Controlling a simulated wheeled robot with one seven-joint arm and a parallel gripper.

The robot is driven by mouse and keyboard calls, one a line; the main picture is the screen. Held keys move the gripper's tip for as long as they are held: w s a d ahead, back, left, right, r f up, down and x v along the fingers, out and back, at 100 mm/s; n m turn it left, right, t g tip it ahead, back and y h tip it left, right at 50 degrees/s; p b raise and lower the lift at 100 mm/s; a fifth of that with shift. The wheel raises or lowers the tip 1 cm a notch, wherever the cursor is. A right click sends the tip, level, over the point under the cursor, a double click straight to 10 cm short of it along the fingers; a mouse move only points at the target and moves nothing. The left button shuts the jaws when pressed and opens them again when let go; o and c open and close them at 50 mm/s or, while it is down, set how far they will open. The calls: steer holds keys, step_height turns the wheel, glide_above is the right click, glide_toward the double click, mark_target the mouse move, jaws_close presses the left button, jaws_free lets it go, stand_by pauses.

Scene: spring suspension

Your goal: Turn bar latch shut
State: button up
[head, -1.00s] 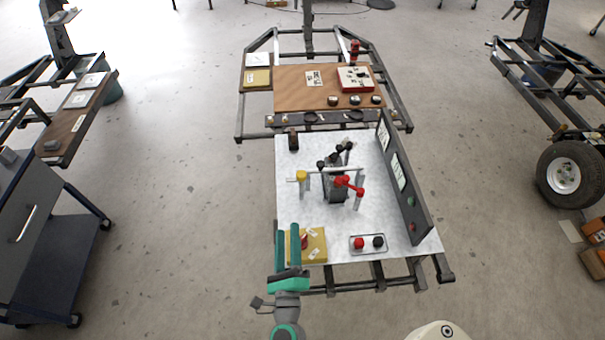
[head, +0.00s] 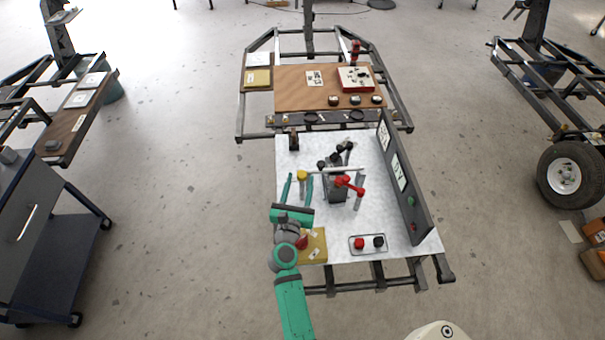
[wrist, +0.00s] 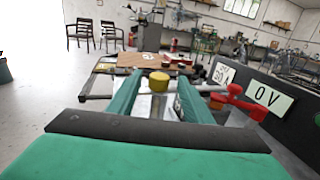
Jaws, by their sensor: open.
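In the middle of the white board stands a dark fixture (head: 337,194) with a light horizontal bar (head: 335,170) across its top. A yellow knob (head: 302,175) sits at the bar's left end; it also shows in the wrist view (wrist: 159,80). A red lever (head: 349,185) is at the fixture's right front, also in the wrist view (wrist: 235,99). I cannot tell for certain which part is the bar latch. My gripper (head: 299,178) is open, with one finger on each side of the yellow knob as seen; contact cannot be told. The wrist view shows its fingers (wrist: 158,76) apart.
A dark upright panel (head: 405,180) with labels borders the board's right side. A small dark block (head: 293,140) stands at the back left.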

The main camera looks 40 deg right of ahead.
mark_target(301, 178)
steer(key=shift+x, duration=1.9)
steer(key=shift+c, duration=0.3)
